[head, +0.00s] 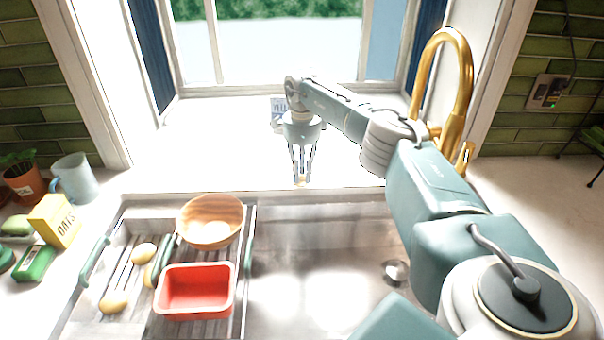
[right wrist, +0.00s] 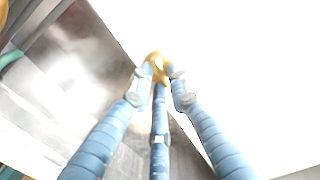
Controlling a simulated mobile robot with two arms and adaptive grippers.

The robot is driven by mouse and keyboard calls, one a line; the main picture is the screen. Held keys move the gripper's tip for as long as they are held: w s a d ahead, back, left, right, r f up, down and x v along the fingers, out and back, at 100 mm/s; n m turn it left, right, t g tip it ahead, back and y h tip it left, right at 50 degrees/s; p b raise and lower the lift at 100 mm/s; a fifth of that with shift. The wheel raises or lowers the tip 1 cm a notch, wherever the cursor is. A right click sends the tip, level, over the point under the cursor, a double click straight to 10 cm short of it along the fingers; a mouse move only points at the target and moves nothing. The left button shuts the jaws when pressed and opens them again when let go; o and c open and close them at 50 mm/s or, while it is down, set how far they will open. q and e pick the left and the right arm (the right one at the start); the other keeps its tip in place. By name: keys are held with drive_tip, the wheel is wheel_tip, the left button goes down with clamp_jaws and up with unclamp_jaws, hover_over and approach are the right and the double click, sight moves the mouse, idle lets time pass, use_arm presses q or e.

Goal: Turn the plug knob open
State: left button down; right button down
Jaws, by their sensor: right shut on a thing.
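The plug knob (right wrist: 157,63) is a small gold piece at the sink's back rim, seen between my right fingertips in the right wrist view. My right gripper (right wrist: 157,73) is shut on it, with its fingers around the gold piece. In the head view my right gripper (head: 301,178) points down at the back edge of the sink, and the fingers mostly hide the knob. How far the knob is turned cannot be told. A round metal drain (head: 395,271) shows on the sink floor. My left gripper is not in view.
A yellow oats box (head: 56,219) and a mug (head: 76,178) stand farther left.

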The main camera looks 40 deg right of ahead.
sight(303, 176)
drive_tip(key=shift+w+d+r+n, duration=0.1)
drive_tip(key=shift+r+n, duration=0.05)
drive_tip(key=shift+n, duration=0.15)
drive_tip(key=c, duration=1.6)
unclamp_jaws()
drive_tip(key=shift+c, duration=0.2)
wheel_tip(303, 176, up, 12)
